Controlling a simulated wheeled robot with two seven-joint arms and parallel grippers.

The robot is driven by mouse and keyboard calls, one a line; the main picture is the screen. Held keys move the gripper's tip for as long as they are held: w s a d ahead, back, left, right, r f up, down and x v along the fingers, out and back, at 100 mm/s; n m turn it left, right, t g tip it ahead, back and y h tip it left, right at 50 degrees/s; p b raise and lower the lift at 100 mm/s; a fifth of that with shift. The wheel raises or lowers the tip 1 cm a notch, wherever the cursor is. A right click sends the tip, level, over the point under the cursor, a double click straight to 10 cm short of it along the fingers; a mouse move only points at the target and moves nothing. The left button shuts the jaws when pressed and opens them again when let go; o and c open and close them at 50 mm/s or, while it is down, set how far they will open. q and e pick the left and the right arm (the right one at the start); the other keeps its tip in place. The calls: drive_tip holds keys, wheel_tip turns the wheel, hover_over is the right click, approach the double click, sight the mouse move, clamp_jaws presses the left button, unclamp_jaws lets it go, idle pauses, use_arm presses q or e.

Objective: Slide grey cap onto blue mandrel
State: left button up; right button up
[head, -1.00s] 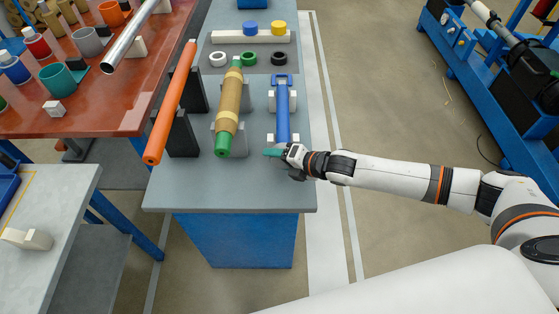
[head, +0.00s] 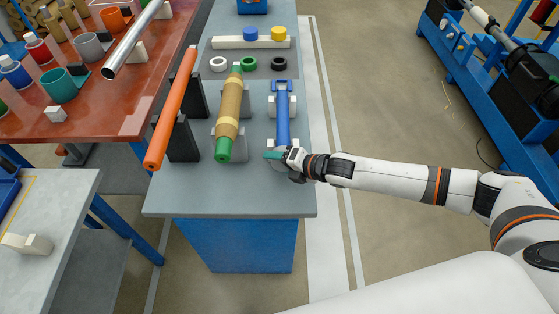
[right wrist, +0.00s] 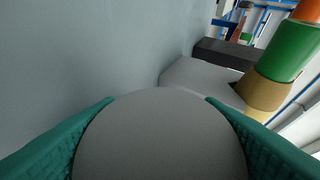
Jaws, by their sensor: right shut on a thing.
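The blue mandrel (head: 283,122) lies lengthwise on the grey bench, in cream supports. My right gripper (head: 273,155) is at its near end, low over the bench, its teal fingers pointing left. In the right wrist view my right gripper (right wrist: 160,105) is shut on the rounded grey cap (right wrist: 160,140), a finger on each side. The cap is hidden in the head view, and I cannot tell whether it touches the mandrel's end. My left gripper is not in view.
White, green and black rings (head: 279,64) lie at the back. The bench's front strip (head: 220,197) is clear.

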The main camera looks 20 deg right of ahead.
drive_tip(key=shift+w, duration=0.2)
idle(0.4)
drive_tip(key=shift+w+d, duration=0.2)
drive_tip(key=shift+w, duration=0.2)
drive_tip(key=o, duration=1.2)
drive_tip(key=v, duration=1.2)
drive_tip(key=shift+a, duration=0.1)
